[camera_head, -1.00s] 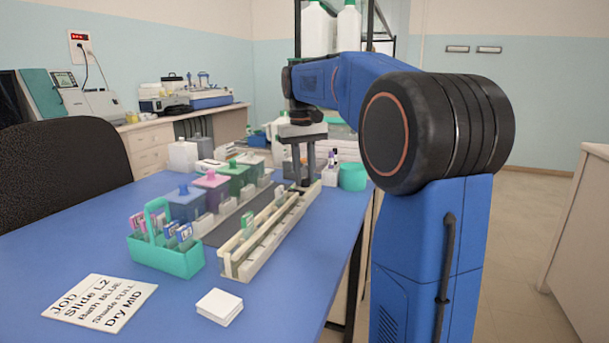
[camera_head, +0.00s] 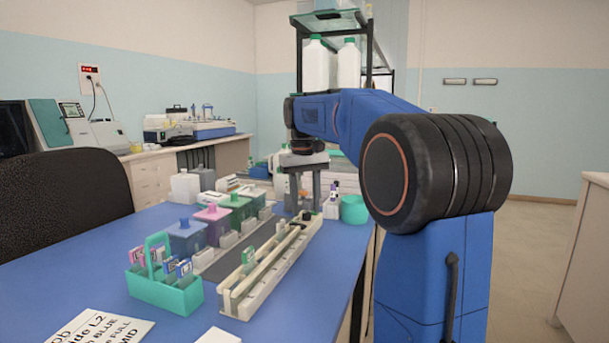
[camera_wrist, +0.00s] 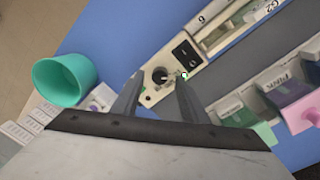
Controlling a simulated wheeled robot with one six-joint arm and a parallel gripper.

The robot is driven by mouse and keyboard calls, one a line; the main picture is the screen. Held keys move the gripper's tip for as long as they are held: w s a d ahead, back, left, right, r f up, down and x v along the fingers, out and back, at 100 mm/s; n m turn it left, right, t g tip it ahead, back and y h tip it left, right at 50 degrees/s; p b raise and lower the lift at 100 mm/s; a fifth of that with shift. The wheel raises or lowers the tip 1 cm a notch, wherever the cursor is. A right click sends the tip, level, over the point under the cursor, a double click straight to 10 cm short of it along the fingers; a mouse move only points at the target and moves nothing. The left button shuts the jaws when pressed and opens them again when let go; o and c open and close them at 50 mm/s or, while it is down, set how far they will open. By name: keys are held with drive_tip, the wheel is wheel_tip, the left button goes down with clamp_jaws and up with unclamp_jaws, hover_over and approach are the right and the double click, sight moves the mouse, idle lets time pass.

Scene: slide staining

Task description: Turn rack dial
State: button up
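The rack dial (camera_wrist: 160,75) is a round black knob with a light pointer mark. It sits on the beige end panel of the long drying rack (camera_wrist: 218,33). In the head view the rack (camera_head: 236,307) runs along the table, with its dial end far from the camera and a green-labelled slide (camera_head: 248,257) standing in it. My gripper (camera_wrist: 160,80) is open, its two fingers on either side of the dial in the wrist view. In the head view my gripper (camera_head: 306,208) points down at the far rack end. Whether the fingers touch the dial cannot be told.
A black switch panel (camera_wrist: 187,51) and a small green light (camera_wrist: 184,75) are beside the dial. A teal cup (camera_wrist: 65,80) stands close by. Lidded baths (camera_head: 186,238), a teal slide carrier (camera_head: 165,290) and a job card (camera_head: 105,328) are on the blue table.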

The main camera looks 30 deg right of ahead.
sight(304, 212)
wheel_tip(304, 212, up, 16)
drive_tip(key=shift+a+r, duration=0.15)
drive_tip(key=shift+a, duration=0.2)
idle(0.6)
